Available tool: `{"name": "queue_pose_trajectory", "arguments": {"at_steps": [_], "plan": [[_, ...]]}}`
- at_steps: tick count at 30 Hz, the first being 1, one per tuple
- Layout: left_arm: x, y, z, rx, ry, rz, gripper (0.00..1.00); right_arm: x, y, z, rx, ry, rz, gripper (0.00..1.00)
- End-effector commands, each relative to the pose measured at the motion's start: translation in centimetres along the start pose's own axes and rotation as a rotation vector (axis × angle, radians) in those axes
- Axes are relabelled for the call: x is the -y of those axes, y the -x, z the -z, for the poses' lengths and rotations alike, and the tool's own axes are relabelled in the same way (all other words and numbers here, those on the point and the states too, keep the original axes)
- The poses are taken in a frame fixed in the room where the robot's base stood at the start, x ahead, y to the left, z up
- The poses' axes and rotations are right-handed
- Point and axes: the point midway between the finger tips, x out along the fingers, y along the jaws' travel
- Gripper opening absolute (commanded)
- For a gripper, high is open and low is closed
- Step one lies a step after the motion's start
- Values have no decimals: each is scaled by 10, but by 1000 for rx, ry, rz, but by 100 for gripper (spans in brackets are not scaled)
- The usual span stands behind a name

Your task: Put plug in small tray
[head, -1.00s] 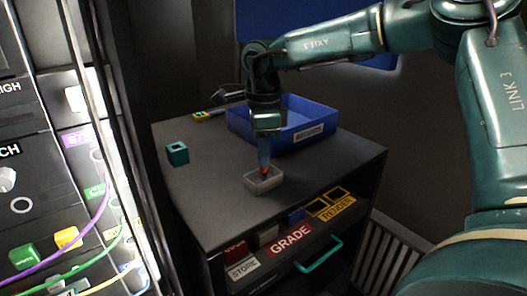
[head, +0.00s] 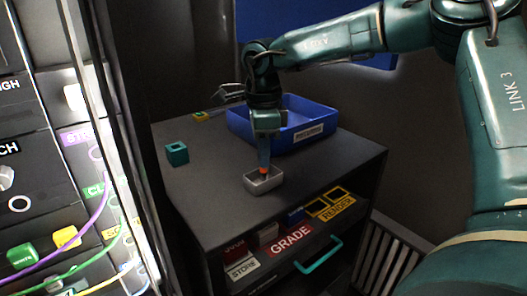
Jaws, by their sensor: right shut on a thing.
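My right gripper (head: 264,168) points down over the small grey tray (head: 266,184) on the dark cabinet top. It is shut on a small orange-red thing, likely the plug (head: 264,171), of which only a little shows at the fingertips. The plug is at the tray's opening; I cannot tell whether it touches the tray floor. My left gripper is not in view.
A large blue tray (head: 318,116) with a label stands behind my right gripper. A teal block (head: 177,153) sits at left on the cabinet top (head: 212,205). An open drawer with labelled compartments (head: 290,240) and a teal handle (head: 318,255) is below. A panel with cables (head: 95,215) stands at left.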

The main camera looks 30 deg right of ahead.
Motion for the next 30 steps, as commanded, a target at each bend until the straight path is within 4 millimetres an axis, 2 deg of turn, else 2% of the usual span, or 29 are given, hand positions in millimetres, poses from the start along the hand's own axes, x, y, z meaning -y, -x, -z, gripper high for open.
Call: {"name": "queue_pose_trajectory", "arguments": {"at_steps": [27, 28, 30], "plan": [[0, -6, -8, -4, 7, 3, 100, 0, -12, 0, 0, 1, 0, 0], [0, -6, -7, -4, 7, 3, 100, 0, -11, 0, 0, 1, 0, 16], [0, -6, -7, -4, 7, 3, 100, 0, -11, 0, 0, 1, 0, 21]]}}
